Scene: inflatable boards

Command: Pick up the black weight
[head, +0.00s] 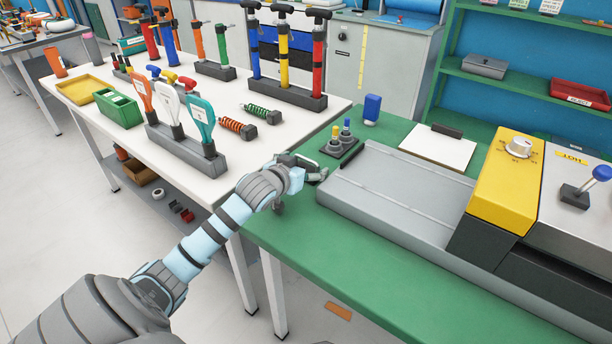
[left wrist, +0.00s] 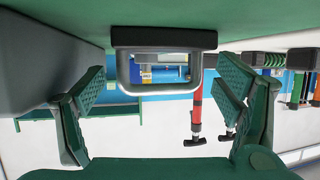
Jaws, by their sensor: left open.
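My left gripper (head: 300,167) is open at the left end of the green table in the head view. In the left wrist view, which is upside down, its two green fingers (left wrist: 160,88) are spread wide. A black block with a grey loop handle (left wrist: 164,37), which looks like the black weight, sits against the green tabletop between and beyond the fingers. The fingers stand on either side of the handle, apart from it. In the head view I cannot clearly make out the weight; the gripper appears to cover it. My right gripper is not in view.
A long grey machine bed (head: 395,190) with a yellow housing (head: 505,180) lies right of the gripper. The white table (head: 275,150) to the left holds pumps and paddles.

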